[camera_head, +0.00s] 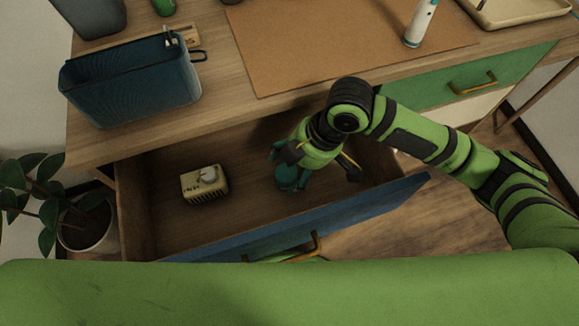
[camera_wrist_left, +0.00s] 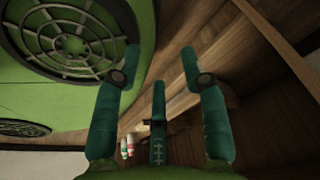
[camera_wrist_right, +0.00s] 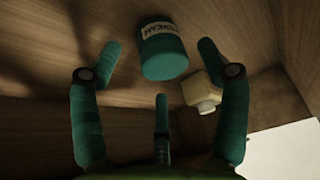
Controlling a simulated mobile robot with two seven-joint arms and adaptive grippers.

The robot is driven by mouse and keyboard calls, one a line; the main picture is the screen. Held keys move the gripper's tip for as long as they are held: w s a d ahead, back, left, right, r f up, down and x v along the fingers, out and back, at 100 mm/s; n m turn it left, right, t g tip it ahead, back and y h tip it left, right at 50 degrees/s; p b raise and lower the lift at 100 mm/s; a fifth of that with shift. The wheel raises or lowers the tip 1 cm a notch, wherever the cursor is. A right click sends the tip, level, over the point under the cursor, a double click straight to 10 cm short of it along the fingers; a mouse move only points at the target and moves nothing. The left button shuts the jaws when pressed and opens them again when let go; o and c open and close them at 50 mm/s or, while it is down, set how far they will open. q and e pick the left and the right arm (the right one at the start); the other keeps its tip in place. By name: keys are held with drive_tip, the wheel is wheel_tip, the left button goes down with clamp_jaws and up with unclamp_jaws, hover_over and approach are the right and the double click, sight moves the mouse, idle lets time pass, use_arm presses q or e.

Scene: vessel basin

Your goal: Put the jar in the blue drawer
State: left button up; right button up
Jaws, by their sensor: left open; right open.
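The jar (camera_wrist_right: 163,52) is teal with a pale lettered label and shows in the right wrist view just beyond my right gripper's spread fingers. In the head view, a teal shape (camera_head: 287,173) under that gripper looks like the jar, partly hidden. The blue drawer (camera_head: 340,212) is pulled open below the desk top. My right gripper (camera_wrist_right: 159,66) is open, inside the drawer area, with a gap between its fingers and the jar. I cannot tell exactly how the jar rests. My left gripper (camera_wrist_left: 160,68) is open and empty, beside wooden surfaces; the head view does not show it.
On the desk stand a dark blue basket (camera_head: 130,85), a brown mat (camera_head: 300,45) and a white bottle (camera_head: 420,25). A green drawer (camera_head: 450,85) is at the right. A potted plant (camera_head: 85,220) stands left.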

use_arm(q)
drive_tip(key=shift+g, duration=0.6)
drive_tip(key=s, duration=0.3)
drive_tip(key=s+p, duration=0.1)
drive_tip(key=s, duration=0.1)
drive_tip(key=shift+s+r, duration=0.25)
drive_tip(key=shift+r, duration=0.05)
use_arm(e)
drive_tip(key=v, duration=1)
use_arm(q)
drive_tip(key=shift+w, duration=0.15)
use_arm(e)
drive_tip(key=shift+r, duration=0.1)
